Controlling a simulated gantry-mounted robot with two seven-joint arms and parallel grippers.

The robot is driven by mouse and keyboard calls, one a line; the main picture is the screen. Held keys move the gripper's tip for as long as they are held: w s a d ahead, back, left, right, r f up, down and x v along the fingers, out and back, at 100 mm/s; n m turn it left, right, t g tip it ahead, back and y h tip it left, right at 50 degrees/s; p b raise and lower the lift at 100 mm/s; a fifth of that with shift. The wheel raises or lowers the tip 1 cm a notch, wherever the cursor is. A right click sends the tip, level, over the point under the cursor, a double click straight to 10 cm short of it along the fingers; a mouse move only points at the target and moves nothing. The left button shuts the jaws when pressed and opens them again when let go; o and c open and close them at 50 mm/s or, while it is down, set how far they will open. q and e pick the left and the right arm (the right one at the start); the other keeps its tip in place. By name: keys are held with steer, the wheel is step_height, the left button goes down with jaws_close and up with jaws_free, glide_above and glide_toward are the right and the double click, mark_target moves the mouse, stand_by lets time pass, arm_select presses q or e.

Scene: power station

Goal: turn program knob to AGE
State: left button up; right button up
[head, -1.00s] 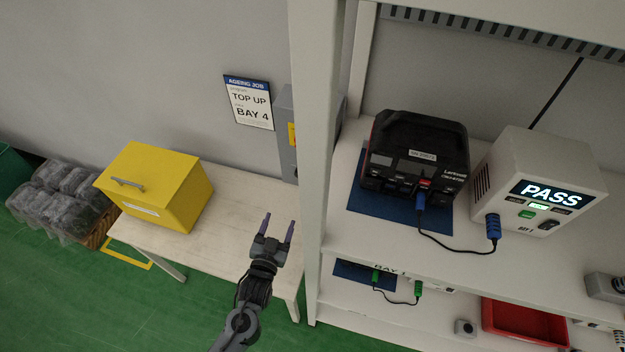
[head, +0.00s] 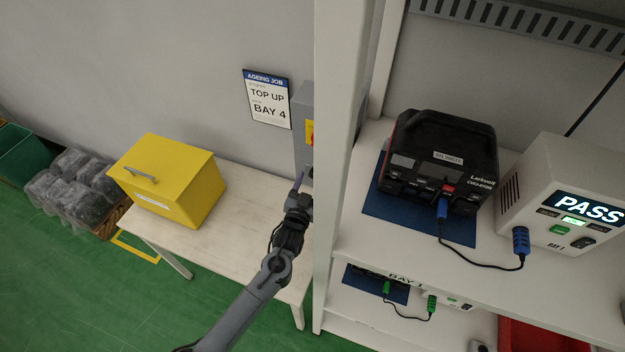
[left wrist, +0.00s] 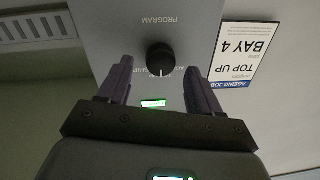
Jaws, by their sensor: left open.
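The black program knob (left wrist: 160,58) is in the left wrist view, on a grey panel (left wrist: 200,20) marked PROGRAM, which appears upside down there. Its white pointer line points down in that picture. Small position labels beside it are partly hidden and not clearly legible. My left gripper (left wrist: 157,70) is open, its two dark fingers on either side of the knob in the picture; I cannot tell whether they touch it. In the head view my left gripper (head: 299,184) is by the grey wall box (head: 302,105), partly behind the shelf post. My right gripper is not in view.
A shelf post (head: 345,120) stands close right of my left gripper. A wall sign (head: 267,98) reads AGEING JOB, TOP UP, BAY 4. A yellow box (head: 170,180) sits on the bench (head: 250,215). A black power unit (head: 445,160) and a PASS tester (head: 545,190) stand on the shelf.

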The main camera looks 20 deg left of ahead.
arm_select(q)
steer(key=shift+w, duration=0.8)
steer(key=c, duration=1)
steer(key=shift+c, duration=0.2)
steer(key=shift+a+n, duration=0.1)
steer(key=shift+n, duration=0.3)
steer(key=n, duration=0.8)
steer(key=shift+a+r+n+g+p, duration=0.1)
steer(key=shift+n+g+p, duration=0.2)
steer(key=shift+n+p, duration=0.1)
steer(key=shift+h, duration=0.3)
